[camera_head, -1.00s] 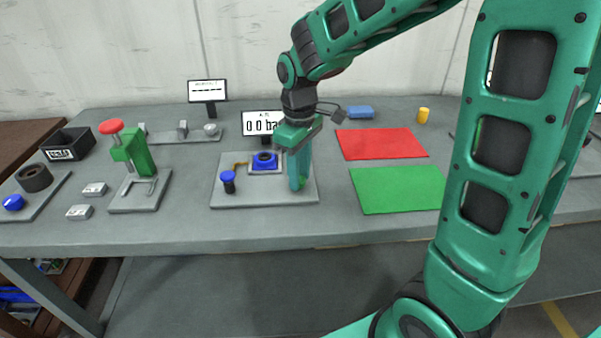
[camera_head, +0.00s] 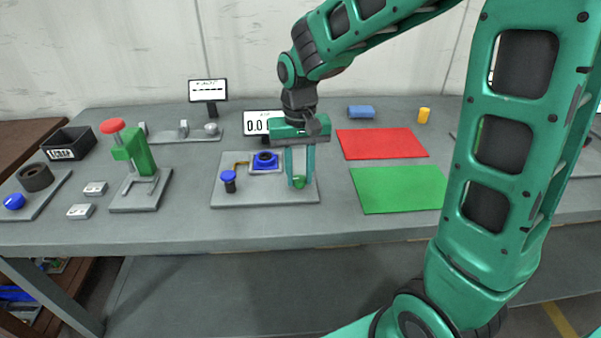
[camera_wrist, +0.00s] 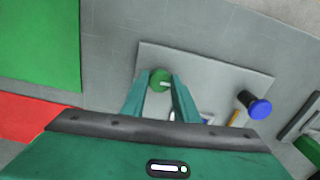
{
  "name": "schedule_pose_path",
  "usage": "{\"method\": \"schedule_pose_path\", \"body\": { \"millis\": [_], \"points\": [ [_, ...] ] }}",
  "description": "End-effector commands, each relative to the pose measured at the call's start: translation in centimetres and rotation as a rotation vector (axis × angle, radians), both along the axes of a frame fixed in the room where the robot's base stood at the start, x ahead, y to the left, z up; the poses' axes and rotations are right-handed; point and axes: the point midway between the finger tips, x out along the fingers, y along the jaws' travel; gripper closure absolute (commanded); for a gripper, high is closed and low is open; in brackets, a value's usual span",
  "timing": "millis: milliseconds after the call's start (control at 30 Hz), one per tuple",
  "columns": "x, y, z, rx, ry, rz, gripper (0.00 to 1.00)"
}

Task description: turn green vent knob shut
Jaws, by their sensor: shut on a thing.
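The green vent knob (camera_head: 299,183) is at the right part of a grey base plate (camera_head: 265,198) on the bench. My gripper (camera_head: 300,177) points straight down over it, with one finger on each side, shut on the knob. In the wrist view the knob (camera_wrist: 159,76) shows as a round green top with a pale mark, between the fingertips. The same plate carries a blue jack body (camera_head: 265,161) and a blue-topped knob (camera_head: 228,177). A display (camera_head: 257,124) behind reads 0.0; its right side is hidden by my gripper.
A green mat (camera_head: 395,190) and a red mat (camera_head: 380,144) lie to the right. A black bin (camera_head: 68,143) and a second display (camera_head: 208,91) are further back. Bench in front of the plate is clear.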

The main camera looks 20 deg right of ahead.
Motion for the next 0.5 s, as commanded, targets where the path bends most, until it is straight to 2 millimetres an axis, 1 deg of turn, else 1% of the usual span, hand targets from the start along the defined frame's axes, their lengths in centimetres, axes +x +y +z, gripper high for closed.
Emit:
{"method": "schedule_pose_path", "body": {
  "millis": [33,200,500],
  "points": [
    [0.34,0.06,0.18,0.002,-0.01,-0.019,0.95],
    [0.37,0.04,0.2,0.001,-0.011,-0.074,0.95],
    [0.41,-0.02,0.22,0.001,-0.012,-0.106,0.95]
  ]
}}
